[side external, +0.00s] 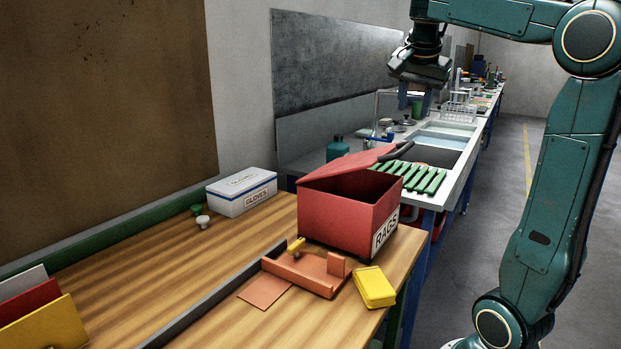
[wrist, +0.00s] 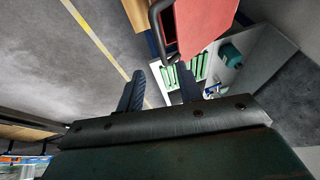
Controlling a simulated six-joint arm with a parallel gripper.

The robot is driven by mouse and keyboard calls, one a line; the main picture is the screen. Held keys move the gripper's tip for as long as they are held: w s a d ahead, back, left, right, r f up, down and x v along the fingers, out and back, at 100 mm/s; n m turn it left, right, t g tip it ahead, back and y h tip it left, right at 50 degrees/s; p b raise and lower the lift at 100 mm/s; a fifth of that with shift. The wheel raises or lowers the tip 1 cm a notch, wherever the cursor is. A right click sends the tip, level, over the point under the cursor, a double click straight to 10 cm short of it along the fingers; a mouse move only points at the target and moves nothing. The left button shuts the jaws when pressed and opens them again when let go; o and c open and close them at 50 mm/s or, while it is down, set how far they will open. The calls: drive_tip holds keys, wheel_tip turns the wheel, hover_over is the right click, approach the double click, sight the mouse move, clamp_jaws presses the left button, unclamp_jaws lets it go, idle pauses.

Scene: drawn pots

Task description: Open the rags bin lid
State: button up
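The red rags bin (side external: 345,219) stands on the wooden bench with a "RAGS" label on its end. Its red lid (side external: 345,166) is partly raised and tilted, and the dark inside shows below it. A black bar handle (side external: 397,151) sits at the lid's raised edge. In the wrist view the lid (wrist: 203,22) is at the top, with the handle (wrist: 154,22) along its left edge. My gripper (side external: 415,101) hangs above and apart from the handle in the side view. In the wrist view its two fingers (wrist: 160,70) are spread, with nothing held between them.
A gloves box (side external: 240,193), an orange fixture (side external: 305,272) and a yellow box (side external: 374,287) are on the bench near the bin. Behind the bin are a green slatted rack (side external: 410,178), a sink (side external: 436,152) and a teal bottle (side external: 337,148). Open floor lies to the right.

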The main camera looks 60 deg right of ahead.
sight(406, 146)
drive_tip(key=shift+x, duration=5.25)
clamp_jaws()
